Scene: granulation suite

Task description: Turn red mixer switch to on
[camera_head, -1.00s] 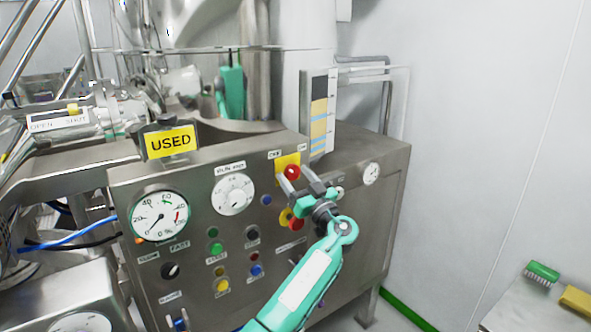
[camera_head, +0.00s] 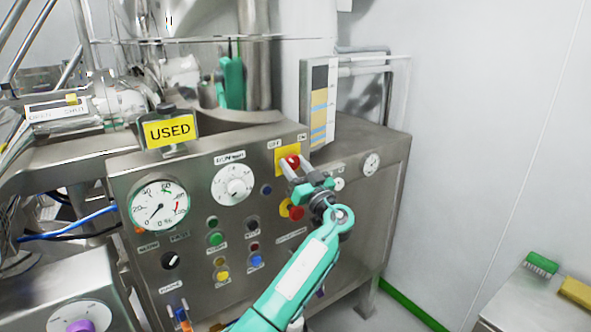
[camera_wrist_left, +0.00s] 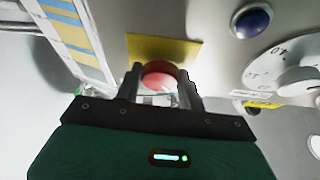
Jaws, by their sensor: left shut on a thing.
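The red mixer switch (camera_head: 291,161) sits on a yellow plate (camera_head: 281,152) near the top right of the steel control panel, between small OFF and ON labels. My left gripper (camera_head: 288,168) reaches up to it from the lower right. In the left wrist view the red knob (camera_wrist_left: 158,74) lies between the two fingers of the gripper (camera_wrist_left: 160,80), which are closed on its sides. The finger contact is partly hidden in the head view. My right gripper does not show.
Below the gripper is another red knob on yellow (camera_head: 296,212). A dial (camera_head: 233,185), a gauge (camera_head: 159,205) and several buttons fill the panel to the left. A yellow USED sign (camera_head: 170,131) stands on top. A side table (camera_head: 520,300) with brushes is at lower right.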

